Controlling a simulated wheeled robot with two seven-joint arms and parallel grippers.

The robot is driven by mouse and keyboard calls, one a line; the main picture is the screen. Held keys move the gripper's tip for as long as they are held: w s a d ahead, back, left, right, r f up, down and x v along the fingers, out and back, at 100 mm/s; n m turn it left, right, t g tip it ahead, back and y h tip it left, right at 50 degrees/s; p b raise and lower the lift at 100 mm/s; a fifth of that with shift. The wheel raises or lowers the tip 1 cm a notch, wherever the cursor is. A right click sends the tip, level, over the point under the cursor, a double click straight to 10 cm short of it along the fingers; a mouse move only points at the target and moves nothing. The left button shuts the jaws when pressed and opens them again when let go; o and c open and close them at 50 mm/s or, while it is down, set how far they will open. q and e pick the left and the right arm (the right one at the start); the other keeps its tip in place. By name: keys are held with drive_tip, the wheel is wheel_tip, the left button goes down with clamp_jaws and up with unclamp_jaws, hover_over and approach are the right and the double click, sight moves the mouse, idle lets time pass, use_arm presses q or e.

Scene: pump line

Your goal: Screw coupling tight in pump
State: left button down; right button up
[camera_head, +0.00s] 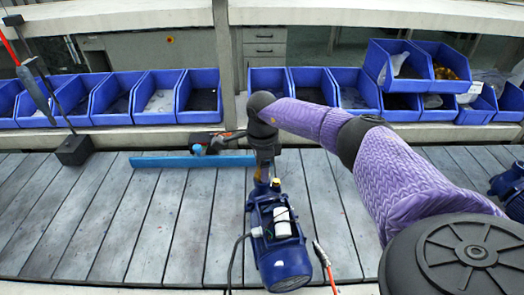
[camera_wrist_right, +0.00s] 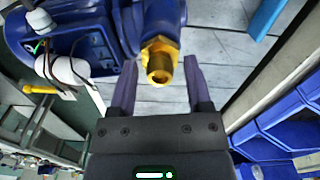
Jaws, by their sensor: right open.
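A blue pump (camera_head: 282,245) with a white cylinder on top stands on the slatted table, in the middle of the head view. A brass coupling (camera_wrist_right: 160,62) with a hex collar and open threaded end sits at the pump's port. How far it is screwed in I cannot tell. My right gripper (camera_head: 263,168) points down at the pump's far end and hides part of it. In the right wrist view its two fingers (camera_wrist_right: 159,78) are open, with the coupling's end showing between the tips and gaps on both sides. My left gripper is not in view.
A row of blue bins (camera_head: 158,98) stands behind the table. A blue bar (camera_head: 185,161) and small tools lie beyond the pump. A black box (camera_head: 74,150) stands at left, and another blue unit (camera_head: 512,188) at right. Bare slats lie left of the pump.

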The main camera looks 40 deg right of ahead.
drive_tip(key=shift+f+n+b, duration=0.2)
drive_tip(key=shift+n+b, duration=0.35)
drive_tip(key=shift+n, duration=0.45)
drive_tip(key=shift+r+n, duration=0.1)
drive_tip(key=shift+n, duration=0.5)
drive_tip(key=shift+r, duration=0.1)
drive_tip(key=shift+n+b, duration=0.5)
drive_tip(key=shift+n, duration=1.2)
drive_tip(key=shift+r, duration=0.1)
